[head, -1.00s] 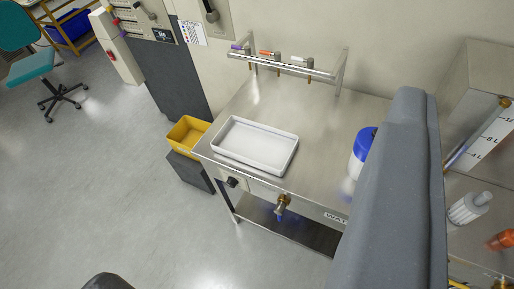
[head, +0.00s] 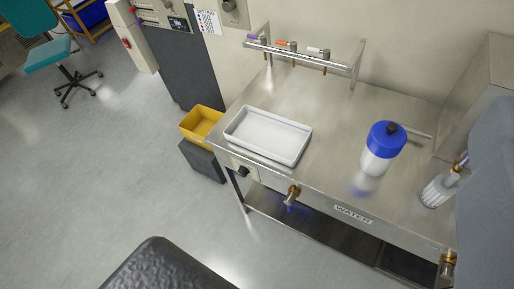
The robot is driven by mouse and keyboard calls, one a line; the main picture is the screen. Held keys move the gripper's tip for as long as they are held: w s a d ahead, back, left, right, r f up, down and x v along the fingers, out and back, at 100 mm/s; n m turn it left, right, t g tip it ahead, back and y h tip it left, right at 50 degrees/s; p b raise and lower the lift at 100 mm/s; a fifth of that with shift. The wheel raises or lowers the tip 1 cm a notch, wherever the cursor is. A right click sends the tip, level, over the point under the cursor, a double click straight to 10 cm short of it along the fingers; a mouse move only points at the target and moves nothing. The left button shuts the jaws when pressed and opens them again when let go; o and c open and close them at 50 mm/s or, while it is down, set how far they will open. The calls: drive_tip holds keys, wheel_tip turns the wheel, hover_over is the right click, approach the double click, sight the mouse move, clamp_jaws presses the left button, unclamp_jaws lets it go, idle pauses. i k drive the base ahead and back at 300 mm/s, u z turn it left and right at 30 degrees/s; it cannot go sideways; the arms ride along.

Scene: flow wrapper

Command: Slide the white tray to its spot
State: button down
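The white tray (head: 268,151) is a shallow, empty rectangular tray. It lies flat near the left front corner of the steel table (head: 335,125). No marked spot for the tray can be made out on the table. My gripper's fingers are not in this view. A large grey shape at the right edge, likely part of my arm, hides the table's right end.
A blue-capped white bottle (head: 382,150) stands right of the tray, and a ribbed clear container (head: 438,190) is farther right. A rail with taps (head: 300,56) runs along the back. A yellow bin (head: 202,124) is left of the table. Open steel lies between tray and bottle.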

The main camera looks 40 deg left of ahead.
sight(283, 140)
drive_tip(key=k, duration=1)
drive_tip(key=u, duration=0.55)
drive_tip(key=i, duration=1.85)
drive_tip(key=z, duration=0.5)
